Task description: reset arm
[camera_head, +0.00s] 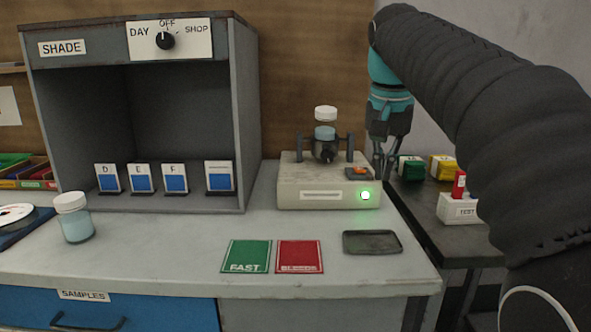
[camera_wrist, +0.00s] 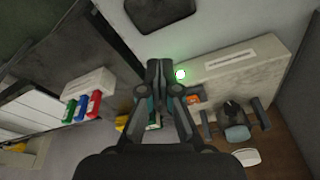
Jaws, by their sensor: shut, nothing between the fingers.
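My gripper (camera_head: 384,170) hangs pointing down at the right edge of a beige machine (camera_head: 325,198). It is shut with nothing in it. In the wrist view the closed fingertips of my gripper (camera_wrist: 158,70) show beside the machine's lit green button (camera_wrist: 181,75). My dark sleeved arm fills the right of the head view. The machine holds an upright white-lidded jar (camera_head: 325,133) between two posts. A small orange switch (camera_head: 360,171) sits on its top, close to my gripper.
A grey shade booth (camera_head: 250,110) stands at the left with several blue cards inside. A jar of pale blue liquid (camera_head: 75,222), a green FAST card (camera_head: 247,256), a red card (camera_head: 299,256) and a dark tray (camera_head: 372,242) lie in front. A side table (camera_head: 425,215) holds coloured blocks and a TEST box (camera_head: 459,209).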

